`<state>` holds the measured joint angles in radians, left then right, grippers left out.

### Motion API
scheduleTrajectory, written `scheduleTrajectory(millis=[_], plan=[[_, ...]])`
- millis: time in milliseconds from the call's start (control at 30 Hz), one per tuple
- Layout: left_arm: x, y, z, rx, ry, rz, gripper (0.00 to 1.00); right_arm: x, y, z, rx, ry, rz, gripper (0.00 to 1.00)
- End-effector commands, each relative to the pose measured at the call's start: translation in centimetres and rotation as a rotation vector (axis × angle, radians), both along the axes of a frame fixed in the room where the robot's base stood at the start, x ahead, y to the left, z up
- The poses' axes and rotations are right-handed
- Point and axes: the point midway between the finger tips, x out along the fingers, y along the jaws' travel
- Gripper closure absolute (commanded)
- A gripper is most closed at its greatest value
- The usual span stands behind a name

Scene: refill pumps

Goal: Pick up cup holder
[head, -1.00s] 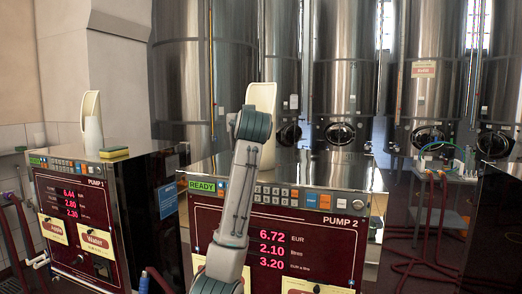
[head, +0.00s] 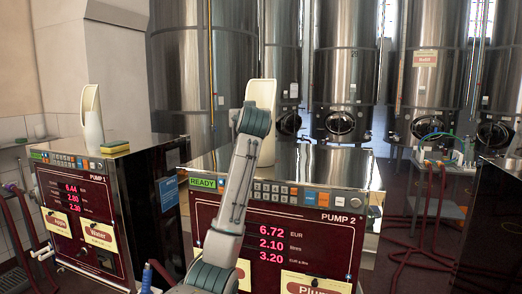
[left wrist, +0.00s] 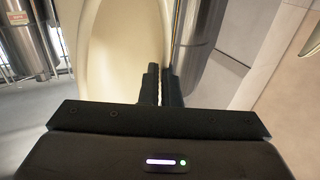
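A tall cream cup holder (head: 262,92) with a rounded, scooped top stands on pump 2 in the head view. My left arm hides its lower part. In the left wrist view, the same cup holder (left wrist: 120,45) fills the upper middle, close up. My left gripper (left wrist: 161,84) has its two dark fingers close together at the holder's right edge and looks shut on its thin wall. In the head view, the fingers are hidden behind the arm. A second cup holder (head: 92,118) stands on pump 1. My right gripper is not in view.
Pump 2 (head: 330,235) and pump 1 (head: 75,215) have maroon fronts and shiny flat tops. A yellow sponge (head: 115,147) lies on pump 1. Steel tanks (head: 343,60) stand behind. A side table with hoses (head: 438,170) is at the right.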

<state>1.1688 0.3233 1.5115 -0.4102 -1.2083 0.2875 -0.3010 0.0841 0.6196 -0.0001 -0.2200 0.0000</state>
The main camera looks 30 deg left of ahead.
Motion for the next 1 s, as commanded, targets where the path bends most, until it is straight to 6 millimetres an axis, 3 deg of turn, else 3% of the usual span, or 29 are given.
scheduleTrajectory(millis=[1000], plan=[[-0.01,0.0,0.05,0.001,-0.001,0.0,1.0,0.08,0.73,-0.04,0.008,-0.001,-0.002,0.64]])
